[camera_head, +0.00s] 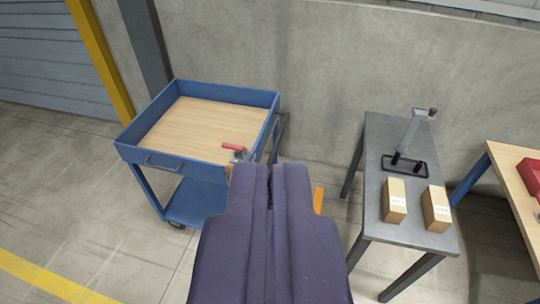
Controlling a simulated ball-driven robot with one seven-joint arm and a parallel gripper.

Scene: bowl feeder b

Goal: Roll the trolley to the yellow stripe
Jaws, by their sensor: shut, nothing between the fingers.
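The blue trolley (200,175) stands on the floor left of centre, close to the back wall. It has a raised blue rim, a wooden top (185,127), a lower shelf (195,200) and a dark handle (160,164) on its near side. A grey clamp with a red lever (237,150) shows at its near right corner. The yellow stripe (45,281) runs across the floor at the lower left, apart from the trolley. My gripper (270,172) is shut and empty. Its tips overlap the trolley's right edge in the picture; I cannot tell whether they touch it.
A grey table (400,226) on the right holds two cardboard boxes (395,200) and a grey stand (410,140). A yellow post (100,58) stands at the upper left. Floor left of the trolley is clear.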

